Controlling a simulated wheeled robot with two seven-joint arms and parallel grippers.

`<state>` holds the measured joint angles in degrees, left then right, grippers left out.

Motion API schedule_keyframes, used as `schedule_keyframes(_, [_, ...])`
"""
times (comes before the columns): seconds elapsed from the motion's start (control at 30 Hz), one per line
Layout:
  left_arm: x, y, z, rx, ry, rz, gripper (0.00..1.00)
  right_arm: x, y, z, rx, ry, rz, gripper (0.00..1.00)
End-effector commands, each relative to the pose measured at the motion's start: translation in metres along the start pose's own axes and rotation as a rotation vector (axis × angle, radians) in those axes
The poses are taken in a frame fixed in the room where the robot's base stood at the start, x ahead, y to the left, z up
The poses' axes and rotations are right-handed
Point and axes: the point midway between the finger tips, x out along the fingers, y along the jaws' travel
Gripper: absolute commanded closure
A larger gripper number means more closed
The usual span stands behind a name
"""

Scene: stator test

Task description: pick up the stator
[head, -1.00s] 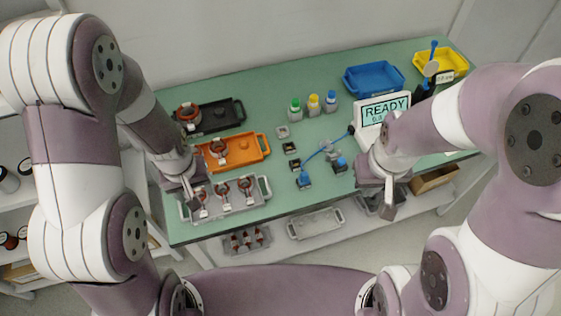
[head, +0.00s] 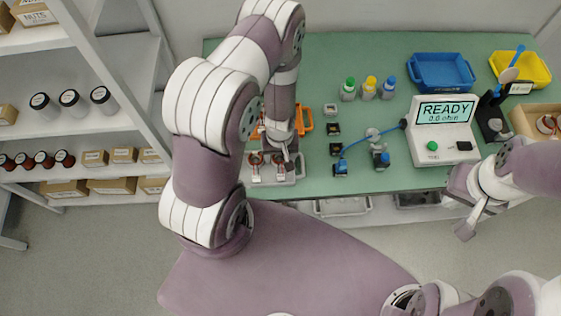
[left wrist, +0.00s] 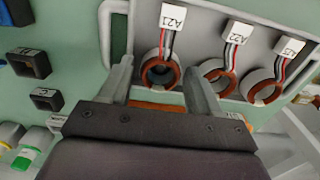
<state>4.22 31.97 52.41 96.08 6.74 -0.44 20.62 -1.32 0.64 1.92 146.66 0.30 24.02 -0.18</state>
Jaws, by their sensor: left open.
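In the left wrist view three stators lie in a row in a grey tray (left wrist: 190,48): copper-and-white rings with leads and tags. The stator tagged A21 (left wrist: 160,73) shows between the fingers of my left gripper (left wrist: 157,68), which is open; I cannot tell if they touch it. Stator A22 (left wrist: 217,78) and the third stator (left wrist: 262,88) lie to the right, outside the fingers. In the head view my left gripper (head: 282,152) is over the tray (head: 291,180), partly hiding the stators (head: 255,160). My right gripper (head: 472,218) hangs off the table's front edge, its opening unclear.
An orange tray (head: 306,126) lies behind my left gripper. Small black blocks (head: 334,129), coloured-cap bottles (head: 369,90) and a tester reading READY (head: 445,128) stand to the right. Blue (head: 441,72) and yellow (head: 538,68) bins are at the back. Shelves (head: 75,125) stand left.

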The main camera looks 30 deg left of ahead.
Motion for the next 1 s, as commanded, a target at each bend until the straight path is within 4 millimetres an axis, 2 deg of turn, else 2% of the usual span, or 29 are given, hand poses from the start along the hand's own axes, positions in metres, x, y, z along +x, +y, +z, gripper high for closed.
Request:
schedule_keyframes(0.2, [0.003,0.000,0.000,0.001,0.000,0.000,0.37,0.000,0.000,0.000,0.000,0.000,0.000,1.00])
schedule_keyframes(0.23, [0.003,0.000,0.000,0.001,0.001,0.000,0.40,0.000,0.000,0.000,0.000,0.000,0.000,1.00])
schedule_keyframes(0.37, [0.002,0.000,0.000,0.001,0.001,0.000,0.83,0.000,0.000,0.000,0.000,0.000,0.000,1.00])
schedule_keyframes(0.4, [0.003,0.000,0.000,0.001,0.001,0.000,0.85,0.000,0.000,0.000,0.000,0.000,0.000,1.00])
schedule_keyframes(0.73, [-0.004,0.000,-0.001,0.001,0.001,0.001,0.85,-0.001,0.000,0.000,0.000,0.000,0.000,1.00])
schedule_keyframes(0.87, [-0.025,0.001,-0.001,0.002,0.002,0.002,0.85,-0.005,0.000,-0.001,0.000,0.000,0.000,1.00])
schedule_keyframes(0.93, [-0.045,0.001,-0.001,0.002,0.003,0.002,0.85,-0.011,0.000,-0.001,0.000,0.000,0.000,1.00])
schedule_keyframes(1.0, [-0.054,0.012,-0.007,0.004,-0.001,0.001,0.85,-0.025,0.000,-0.003,0.000,0.000,0.000,1.00])
